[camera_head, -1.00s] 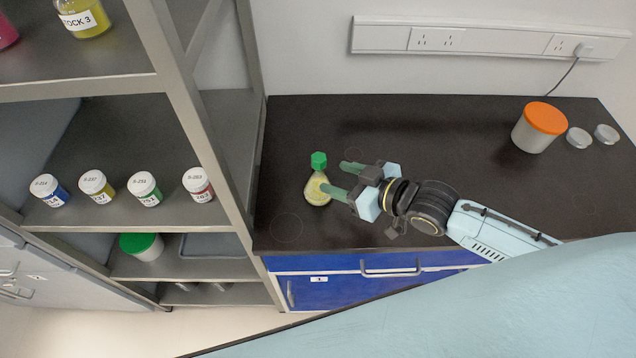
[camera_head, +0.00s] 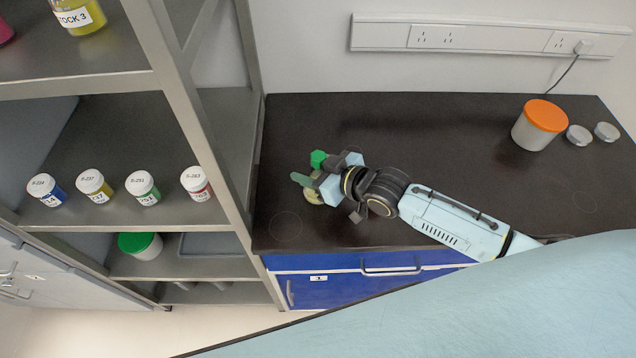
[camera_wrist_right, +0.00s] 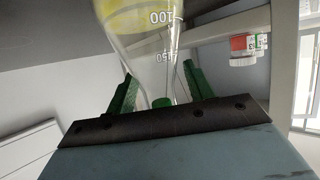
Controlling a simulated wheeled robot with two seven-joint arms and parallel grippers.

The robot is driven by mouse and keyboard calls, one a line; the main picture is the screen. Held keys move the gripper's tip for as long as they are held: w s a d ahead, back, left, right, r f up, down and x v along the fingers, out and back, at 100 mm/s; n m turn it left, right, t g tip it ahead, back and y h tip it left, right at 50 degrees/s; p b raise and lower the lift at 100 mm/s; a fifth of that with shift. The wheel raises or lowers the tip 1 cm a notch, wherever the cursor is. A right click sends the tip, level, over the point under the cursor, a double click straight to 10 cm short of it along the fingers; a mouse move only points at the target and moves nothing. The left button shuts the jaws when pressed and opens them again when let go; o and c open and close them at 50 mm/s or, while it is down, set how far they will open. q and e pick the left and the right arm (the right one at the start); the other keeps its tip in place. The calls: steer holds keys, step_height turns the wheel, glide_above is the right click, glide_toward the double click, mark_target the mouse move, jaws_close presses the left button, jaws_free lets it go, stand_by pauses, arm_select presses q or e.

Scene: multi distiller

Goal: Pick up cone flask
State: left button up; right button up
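The cone flask is mostly covered by my right gripper in the head view. Its green cap (camera_head: 318,158) and part of its yellow-filled body (camera_head: 313,192) show on the dark bench. My right gripper (camera_head: 310,171) has come in from the right, with its green fingers on either side of the flask. In the right wrist view, the clear flask (camera_wrist_right: 150,45) with volume marks stands between the two spread fingers of the right gripper (camera_wrist_right: 158,85). Gaps show between its neck and the fingers, so the gripper is open. My left gripper is not in view.
A white tub with an orange lid (camera_head: 540,126) and two small lidded dishes (camera_head: 578,135) stand at the bench's far right. A metal shelf rack (camera_head: 212,150) with several labelled jars borders the bench on the left. The bench's back middle is clear.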

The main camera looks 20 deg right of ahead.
steer(key=c, duration=1.1)
step_height(320, 180, up, 10)
steer(key=p, duration=0.1)
